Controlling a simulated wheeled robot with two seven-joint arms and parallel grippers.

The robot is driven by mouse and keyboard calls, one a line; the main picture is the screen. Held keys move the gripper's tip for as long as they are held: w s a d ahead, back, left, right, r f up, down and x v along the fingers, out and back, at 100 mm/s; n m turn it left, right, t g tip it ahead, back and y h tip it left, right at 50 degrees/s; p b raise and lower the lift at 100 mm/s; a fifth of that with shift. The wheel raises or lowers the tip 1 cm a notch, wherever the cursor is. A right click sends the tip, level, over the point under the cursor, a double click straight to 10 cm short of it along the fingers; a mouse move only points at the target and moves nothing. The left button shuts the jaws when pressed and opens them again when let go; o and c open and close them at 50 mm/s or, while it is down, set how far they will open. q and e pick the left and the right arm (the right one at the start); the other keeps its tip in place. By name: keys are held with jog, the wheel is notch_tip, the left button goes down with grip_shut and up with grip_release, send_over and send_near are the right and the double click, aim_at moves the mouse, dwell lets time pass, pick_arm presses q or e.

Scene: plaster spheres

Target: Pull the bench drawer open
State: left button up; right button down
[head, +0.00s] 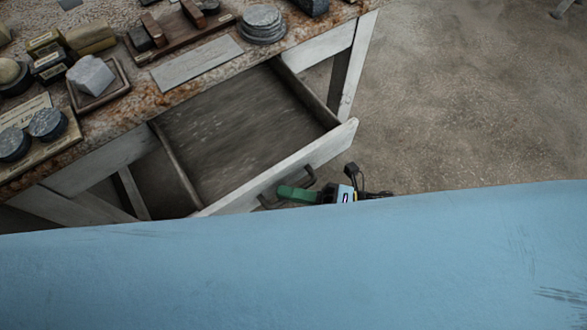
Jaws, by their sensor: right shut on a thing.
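The bench drawer (240,135) stands well out from the bench, and its bare, empty-looking inside shows. Its pale front panel (318,152) faces the lower right. A dark bar handle (270,189) is fixed to the front panel. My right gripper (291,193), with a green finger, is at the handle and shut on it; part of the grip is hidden. My left gripper is not in view.
The bench top (180,95) carries stone blocks, a stack of grey discs (262,22), a small tray with a pale rock (91,75) and a label plate (196,62) near its edge.

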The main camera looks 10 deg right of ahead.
jog(key=shift+s+d, duration=0.2)
jog(key=shift+s, duration=0.1)
jog(key=c, duration=1.8)
grip_release()
jog(key=shift+o, duration=0.2)
jog(key=v, duration=1.3)
jog(key=shift+d, duration=0.2)
